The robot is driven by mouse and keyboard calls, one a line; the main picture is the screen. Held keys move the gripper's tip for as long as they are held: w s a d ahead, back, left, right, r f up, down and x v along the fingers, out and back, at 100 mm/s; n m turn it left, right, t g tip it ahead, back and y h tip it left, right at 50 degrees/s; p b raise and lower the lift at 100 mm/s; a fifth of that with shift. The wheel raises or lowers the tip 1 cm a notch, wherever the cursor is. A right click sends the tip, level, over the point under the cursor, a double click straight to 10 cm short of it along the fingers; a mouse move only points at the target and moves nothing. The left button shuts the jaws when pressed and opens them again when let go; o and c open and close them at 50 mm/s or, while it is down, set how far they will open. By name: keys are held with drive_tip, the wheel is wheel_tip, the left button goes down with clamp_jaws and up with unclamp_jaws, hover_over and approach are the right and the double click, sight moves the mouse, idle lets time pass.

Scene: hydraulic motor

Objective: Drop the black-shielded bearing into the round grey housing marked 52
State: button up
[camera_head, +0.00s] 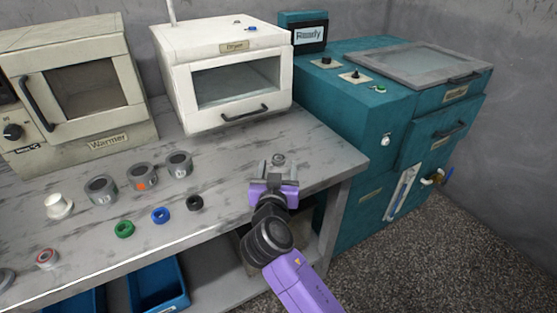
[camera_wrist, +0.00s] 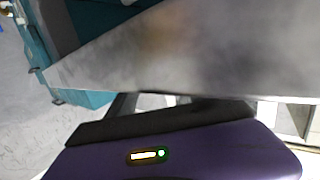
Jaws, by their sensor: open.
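The black-shielded bearing appears to be the small black ring (camera_head: 194,202) lying on the grey table in the head view. Three round grey housings stand behind it: a left one (camera_head: 101,189), a middle one with an orange mark (camera_head: 142,176) and a right one (camera_head: 180,164). The number 52 is not readable on any of them. My gripper (camera_head: 277,167) is open over the table's right end, well to the right of the black ring. A small grey round shape shows at its fingertips; I cannot tell what it is. The wrist view shows no bearing or housing.
A blue ring (camera_head: 160,215), a green ring (camera_head: 124,229), a red-and-grey ring (camera_head: 47,258) and a white flanged part (camera_head: 58,205) lie on the table (camera_head: 225,215). The warmer (camera_head: 80,90) and dryer (camera_head: 225,75) stand behind. A teal machine (camera_head: 350,110) is at right.

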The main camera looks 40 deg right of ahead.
sight(278, 162)
drive_tip(key=x, duration=0.3)
drive_tip(key=shift+w+f, duration=0.1)
drive_tip(key=shift+w, duration=0.1)
clamp_jaws()
wheel_tip(278, 162, up, 20)
drive_tip(key=p, duration=0.3)
idle(0.5)
